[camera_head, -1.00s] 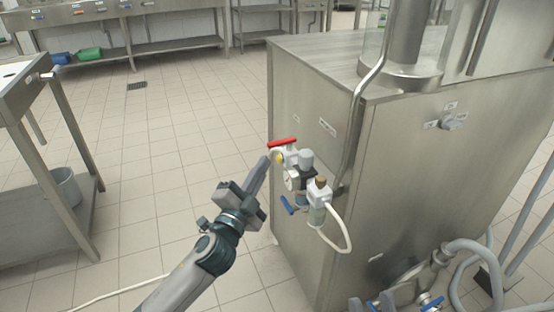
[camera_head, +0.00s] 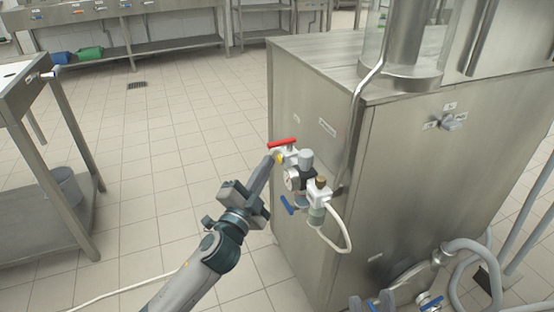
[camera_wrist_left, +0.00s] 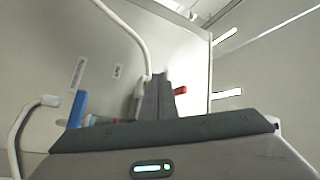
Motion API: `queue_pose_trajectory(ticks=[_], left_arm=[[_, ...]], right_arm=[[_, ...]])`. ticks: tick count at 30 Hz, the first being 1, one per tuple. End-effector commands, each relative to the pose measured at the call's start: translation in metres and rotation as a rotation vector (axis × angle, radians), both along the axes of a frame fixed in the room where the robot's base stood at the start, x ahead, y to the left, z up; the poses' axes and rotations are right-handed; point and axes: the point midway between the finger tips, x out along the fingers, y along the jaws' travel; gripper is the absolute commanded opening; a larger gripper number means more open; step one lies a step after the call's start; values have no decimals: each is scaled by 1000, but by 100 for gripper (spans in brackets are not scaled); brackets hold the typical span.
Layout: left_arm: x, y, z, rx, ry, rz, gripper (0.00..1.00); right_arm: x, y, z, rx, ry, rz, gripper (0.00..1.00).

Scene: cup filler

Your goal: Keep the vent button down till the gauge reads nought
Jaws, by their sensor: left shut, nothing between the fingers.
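A small yellow button (camera_head: 279,157) sits on the air valve assembly on the side of the steel cabinet, just below a red lever (camera_head: 283,142). The round white gauge (camera_head: 292,179) is just below and right of it; its reading is too small to make out. My left gripper (camera_head: 271,158) is shut and empty, its fingertips at the yellow button. I cannot tell whether they press it or stop just short. In the left wrist view, the shut fingers (camera_wrist_left: 158,92) hide the button and gauge; the red lever (camera_wrist_left: 181,91) shows at their right. My right gripper is out of view.
A blue lever (camera_head: 287,205) hangs below the gauge, and a white hose (camera_head: 345,235) loops from the regulator. The steel cabinet (camera_head: 300,85) stands right behind the assembly. A steel table (camera_head: 20,150) is at the left; the tiled floor between is clear.

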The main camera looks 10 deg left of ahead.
Motion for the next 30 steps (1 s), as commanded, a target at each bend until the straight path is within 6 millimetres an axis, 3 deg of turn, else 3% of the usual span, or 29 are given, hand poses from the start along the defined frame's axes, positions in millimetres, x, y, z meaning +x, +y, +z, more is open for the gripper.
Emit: queue_pose_trajectory(ticks=[30], left_arm=[[5,-8,1,0,-2,-1,0]], right_arm=[[-1,0,0,-6,2,3,31]])
